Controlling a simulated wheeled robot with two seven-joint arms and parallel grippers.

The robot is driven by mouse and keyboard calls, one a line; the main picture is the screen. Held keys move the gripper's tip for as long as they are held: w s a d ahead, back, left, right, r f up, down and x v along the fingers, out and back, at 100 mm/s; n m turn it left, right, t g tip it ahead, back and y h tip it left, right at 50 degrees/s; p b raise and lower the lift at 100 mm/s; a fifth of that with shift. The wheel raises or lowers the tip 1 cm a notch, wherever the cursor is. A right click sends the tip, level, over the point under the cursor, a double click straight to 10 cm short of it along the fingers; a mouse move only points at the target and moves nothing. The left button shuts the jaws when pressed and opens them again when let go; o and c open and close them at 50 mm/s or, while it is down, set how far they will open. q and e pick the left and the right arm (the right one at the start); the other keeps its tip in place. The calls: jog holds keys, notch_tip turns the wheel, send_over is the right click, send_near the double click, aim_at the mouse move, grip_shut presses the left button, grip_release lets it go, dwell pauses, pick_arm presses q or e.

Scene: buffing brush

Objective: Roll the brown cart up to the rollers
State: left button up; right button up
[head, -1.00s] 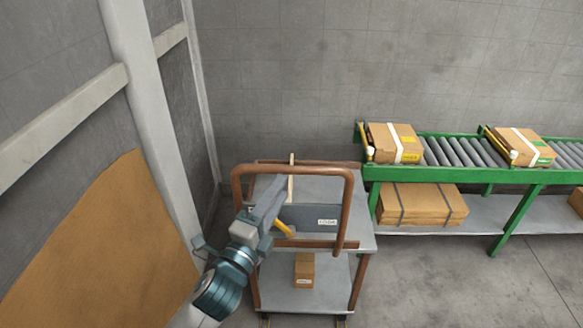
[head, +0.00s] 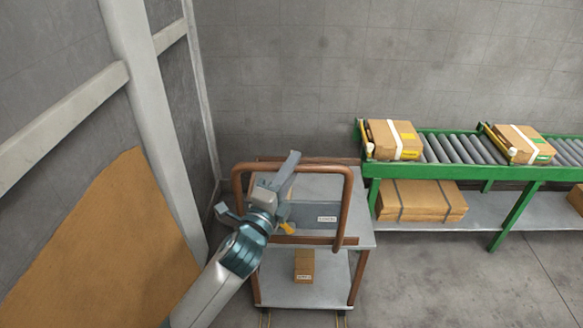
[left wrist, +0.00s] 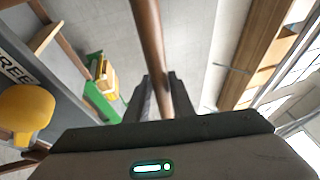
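The brown cart (head: 359,238) stands left of the roller conveyor, its right edge close to the green frame's left end. Its brown tubular handle (head: 346,200) rises on the near side. The rollers (head: 457,149) lie on the green conveyor. My right gripper is not in view.
A grey labelled bin (head: 325,212) sits on the cart top, with a yellow item (head: 287,228) beside it. A small box (head: 304,262) is on the lower shelf. Cartons (head: 393,139) lie on the conveyor. A pale post (head: 150,110) and brown panel (head: 100,245) stand left. Floor at right is clear.

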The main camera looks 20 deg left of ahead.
pick_arm(q)
grip_shut()
